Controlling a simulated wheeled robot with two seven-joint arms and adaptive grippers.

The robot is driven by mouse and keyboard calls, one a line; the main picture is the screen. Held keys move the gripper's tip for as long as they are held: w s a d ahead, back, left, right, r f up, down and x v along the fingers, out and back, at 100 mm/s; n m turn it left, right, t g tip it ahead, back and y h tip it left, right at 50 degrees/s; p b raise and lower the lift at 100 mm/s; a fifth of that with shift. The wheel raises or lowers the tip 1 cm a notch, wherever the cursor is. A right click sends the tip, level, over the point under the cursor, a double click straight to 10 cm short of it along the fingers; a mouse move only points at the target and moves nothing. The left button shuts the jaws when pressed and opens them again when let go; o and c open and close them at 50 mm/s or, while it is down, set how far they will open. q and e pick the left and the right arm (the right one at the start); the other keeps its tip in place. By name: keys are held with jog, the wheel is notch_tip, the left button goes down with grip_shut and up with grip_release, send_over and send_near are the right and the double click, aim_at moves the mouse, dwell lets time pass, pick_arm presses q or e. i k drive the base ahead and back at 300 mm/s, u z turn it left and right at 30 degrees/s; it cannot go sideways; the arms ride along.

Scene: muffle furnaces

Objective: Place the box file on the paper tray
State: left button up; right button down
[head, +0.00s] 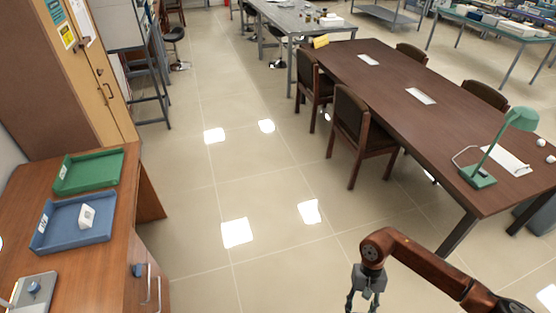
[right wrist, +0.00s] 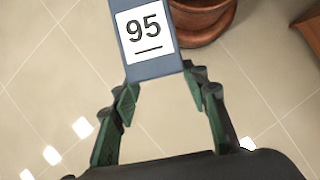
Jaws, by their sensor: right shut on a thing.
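A blue-grey box file (right wrist: 118,35) with a white label reading "95" is at the fingertips of my right gripper (right wrist: 161,85) in the right wrist view. The fingers are closed on its near end; its far end is cut off by the frame. In the head view my right gripper (head: 365,290) hangs over the floor at the bottom, and the box file cannot be made out there. A blue tray (head: 62,243) and a green tray (head: 75,187) lie on the wooden desk at left, well away from the gripper. My left gripper is not in view.
The wooden desk (head: 25,215) also carries a grey device (head: 35,290) at its front. A white item (head: 87,216) sits in the blue tray. A long dark table (head: 440,120) with chairs (head: 362,135) stands at right. The tiled floor between is clear.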

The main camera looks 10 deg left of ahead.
aim_at(89, 173)
jog(key=u, duration=0.1)
jog(key=i, duration=1.45)
jog(key=u, duration=0.7)
jog(key=i, duration=0.85)
jog(key=u, duration=1.7)
jog(key=i, duration=0.85)
jog(key=u, duration=0.7)
